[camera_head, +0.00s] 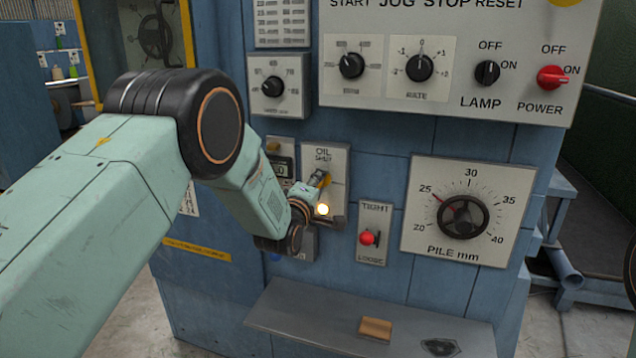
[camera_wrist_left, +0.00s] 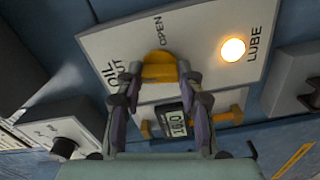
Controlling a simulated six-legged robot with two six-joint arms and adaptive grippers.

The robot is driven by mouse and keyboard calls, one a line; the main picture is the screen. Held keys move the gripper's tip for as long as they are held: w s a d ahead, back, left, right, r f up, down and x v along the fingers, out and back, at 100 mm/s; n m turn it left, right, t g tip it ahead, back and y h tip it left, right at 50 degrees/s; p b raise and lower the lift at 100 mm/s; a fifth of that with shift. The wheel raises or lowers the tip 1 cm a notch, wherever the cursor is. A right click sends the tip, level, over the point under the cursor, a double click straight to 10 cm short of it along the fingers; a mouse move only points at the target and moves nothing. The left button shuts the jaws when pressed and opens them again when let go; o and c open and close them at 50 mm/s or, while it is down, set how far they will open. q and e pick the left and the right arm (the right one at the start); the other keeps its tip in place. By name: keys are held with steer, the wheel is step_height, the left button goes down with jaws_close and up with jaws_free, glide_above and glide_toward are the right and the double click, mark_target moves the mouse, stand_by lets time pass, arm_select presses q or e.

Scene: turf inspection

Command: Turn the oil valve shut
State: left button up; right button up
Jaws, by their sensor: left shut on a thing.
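The oil valve has a yellow handle (camera_head: 326,180) on a pale plate (camera_head: 338,160) marked OIL and SHUT, low on the blue machine front. In the left wrist view the yellow handle (camera_wrist_left: 160,66) sits between my fingertips, below the word OPEN and right of OIL SHUT. My left gripper (camera_head: 319,179) is shut on it; it also shows in the left wrist view (camera_wrist_left: 160,80). The fingers cover part of the handle, so its exact angle is hard to tell. A lit LUBE lamp (camera_wrist_left: 233,50) is on the same plate. My right gripper is not in view.
Right of the valve are a red TIGHT/LOOSE lever (camera_head: 367,238) and a PILE mm dial (camera_head: 464,214). A small digital display (camera_wrist_left: 171,123) is close to my fingers. A grey shelf (camera_head: 290,315) juts out below. Knobs and a red POWER switch (camera_head: 551,77) sit above.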

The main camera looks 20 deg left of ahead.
arm_select(q)
steer(key=shift+n, duration=1.1)
steer(key=o, duration=1.2)
steer(key=shift+c, duration=0.2)
steer(key=s, duration=1.2)
steer(key=shift+a, duration=0.2)
